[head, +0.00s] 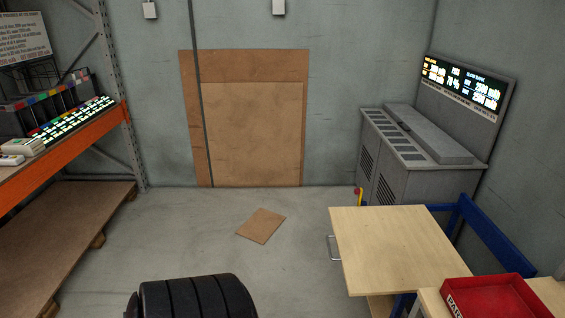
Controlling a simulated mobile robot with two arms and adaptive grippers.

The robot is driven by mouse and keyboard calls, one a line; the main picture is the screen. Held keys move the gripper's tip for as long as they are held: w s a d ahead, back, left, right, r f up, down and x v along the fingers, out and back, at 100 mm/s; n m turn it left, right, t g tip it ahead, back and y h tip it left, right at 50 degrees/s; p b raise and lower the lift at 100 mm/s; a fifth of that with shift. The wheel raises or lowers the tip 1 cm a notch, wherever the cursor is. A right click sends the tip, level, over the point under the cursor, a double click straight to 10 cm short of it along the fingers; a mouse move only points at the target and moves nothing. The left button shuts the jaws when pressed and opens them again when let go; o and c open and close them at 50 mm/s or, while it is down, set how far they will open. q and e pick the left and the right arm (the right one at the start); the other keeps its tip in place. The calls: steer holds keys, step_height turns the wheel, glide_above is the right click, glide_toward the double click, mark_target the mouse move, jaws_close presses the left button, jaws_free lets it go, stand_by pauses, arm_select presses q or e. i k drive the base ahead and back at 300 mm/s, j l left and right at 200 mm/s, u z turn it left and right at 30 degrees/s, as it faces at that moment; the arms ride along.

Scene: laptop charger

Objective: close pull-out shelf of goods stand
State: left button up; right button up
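The goods stand is at the lower right, with a blue frame (495,235) and light wooden surfaces. A pale wooden board (395,245), which looks like its pull-out shelf, reaches out to the left in front of the frame. A metal handle (333,247) shows at the board's left edge. The board's top is bare. A red tray (490,300) sits on another wooden surface of the stand at the lower right and is cut off by the picture edge. Neither of my grippers is in view.
A grey control cabinet (420,150) with a lit screen stands behind the stand. A brown flat piece (261,226) lies on the open floor. An orange-edged rack (75,150) fills the left. A black grooved, tyre-like object (195,298) is at the bottom edge.

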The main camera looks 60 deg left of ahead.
mark_target(401, 249)
steer(key=u, duration=1.6)
